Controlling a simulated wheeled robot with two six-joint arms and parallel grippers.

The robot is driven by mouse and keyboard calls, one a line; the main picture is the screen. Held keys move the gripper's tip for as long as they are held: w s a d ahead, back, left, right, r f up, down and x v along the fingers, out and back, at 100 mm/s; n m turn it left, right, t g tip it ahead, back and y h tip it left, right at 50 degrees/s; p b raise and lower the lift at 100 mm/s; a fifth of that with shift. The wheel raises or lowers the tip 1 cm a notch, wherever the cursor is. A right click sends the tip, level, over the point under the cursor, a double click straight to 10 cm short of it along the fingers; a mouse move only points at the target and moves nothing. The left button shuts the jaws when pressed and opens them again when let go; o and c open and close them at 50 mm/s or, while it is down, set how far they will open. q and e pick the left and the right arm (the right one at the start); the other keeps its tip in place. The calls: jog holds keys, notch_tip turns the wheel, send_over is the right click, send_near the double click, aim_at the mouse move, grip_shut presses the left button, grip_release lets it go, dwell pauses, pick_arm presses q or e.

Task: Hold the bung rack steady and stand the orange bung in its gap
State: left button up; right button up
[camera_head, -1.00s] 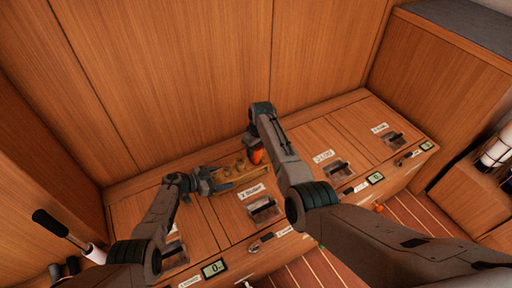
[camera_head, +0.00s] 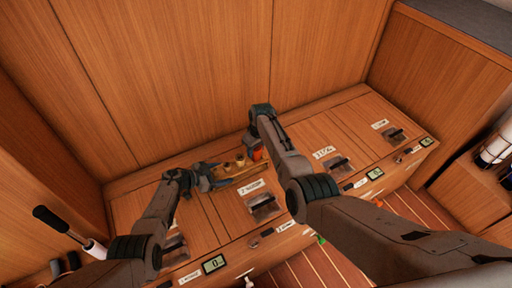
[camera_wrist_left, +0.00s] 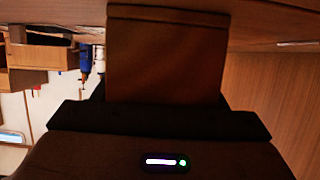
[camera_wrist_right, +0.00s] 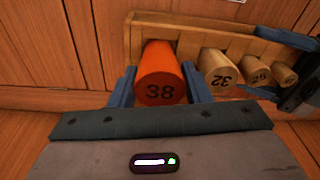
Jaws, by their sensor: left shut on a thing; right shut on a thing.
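The orange bung (camera_wrist_right: 160,80), marked 38, stands between the fingers of my right gripper (camera_wrist_right: 160,88), which is shut on it. It is at the left end of the wooden bung rack (camera_wrist_right: 190,22) in the right wrist view. Whether its base is seated in the gap is hidden. Several pale wooden bungs (camera_wrist_right: 220,72) stand in a row beside it, one marked 32. My left gripper (camera_head: 209,178) is shut on the rack's other end; a wooden face (camera_wrist_left: 165,55) fills the left wrist view. In the head view the orange bung (camera_head: 256,154) shows below my right gripper (camera_head: 261,140).
The rack lies on a wooden counter (camera_head: 215,215) against a panelled wall (camera_head: 190,80). Labelled hatches with recessed pulls (camera_head: 263,205) line the counter, with small displays (camera_head: 213,264) on its front.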

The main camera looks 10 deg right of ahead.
jog(key=shift+f, duration=0.7)
jog(key=o, duration=1.5)
jog(key=shift+o, duration=0.2)
jog(key=shift+s+a, duration=0.1)
pick_arm(q)
jog(key=shift+d, duration=0.1)
pick_arm(e)
jog(key=shift+a+r, duration=0.1)
jog(key=shift+r, duration=1.7)
pick_arm(q)
jog(key=shift+s, duration=0.1)
pick_arm(e)
jog(key=shift+d+r, duration=0.2)
jog(key=shift+r, duration=1.55)
